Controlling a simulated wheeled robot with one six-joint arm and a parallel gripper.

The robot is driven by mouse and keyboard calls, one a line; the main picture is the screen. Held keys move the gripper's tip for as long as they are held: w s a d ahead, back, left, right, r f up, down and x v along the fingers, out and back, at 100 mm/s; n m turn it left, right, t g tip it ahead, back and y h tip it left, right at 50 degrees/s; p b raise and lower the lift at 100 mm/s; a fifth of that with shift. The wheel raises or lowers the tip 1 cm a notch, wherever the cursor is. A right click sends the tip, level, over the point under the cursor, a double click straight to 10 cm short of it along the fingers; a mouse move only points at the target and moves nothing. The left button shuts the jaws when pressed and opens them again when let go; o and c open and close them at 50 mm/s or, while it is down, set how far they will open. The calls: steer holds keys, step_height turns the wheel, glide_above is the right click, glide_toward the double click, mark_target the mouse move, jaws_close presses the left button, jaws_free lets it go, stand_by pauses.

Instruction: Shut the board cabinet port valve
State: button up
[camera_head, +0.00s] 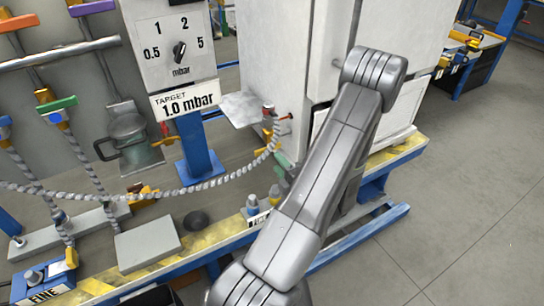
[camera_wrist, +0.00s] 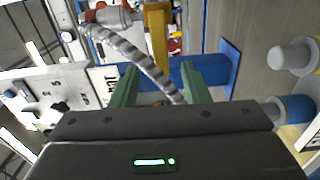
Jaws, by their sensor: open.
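The board cabinet (camera_head: 275,50) is the large white box behind my arm. Its port valve (camera_head: 268,112) is at the cabinet's left side, where the grey ribbed hose (camera_head: 225,182) ends. A yellow lever (camera_head: 273,140) hangs at the valve. In the wrist view the yellow lever (camera_wrist: 157,38) stands upright ahead of the fingers, next to the hose's metal fitting (camera_wrist: 115,18). My gripper (camera_wrist: 160,85) is open, its two green fingers apart and seemingly empty. The hose crosses the view between them; I cannot tell its depth. In the head view my arm hides most of the gripper (camera_head: 285,165).
A dial panel (camera_head: 178,50) with a "TARGET 1.0 mbar" sign (camera_head: 185,101) stands left on a blue post (camera_head: 195,145). Other hoses with coloured handles (camera_head: 55,105) are at far left. The floor at right is clear.

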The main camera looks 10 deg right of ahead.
mark_target(268, 151)
steer(key=shift+v, duration=2.6)
steer(key=x, duration=1.4)
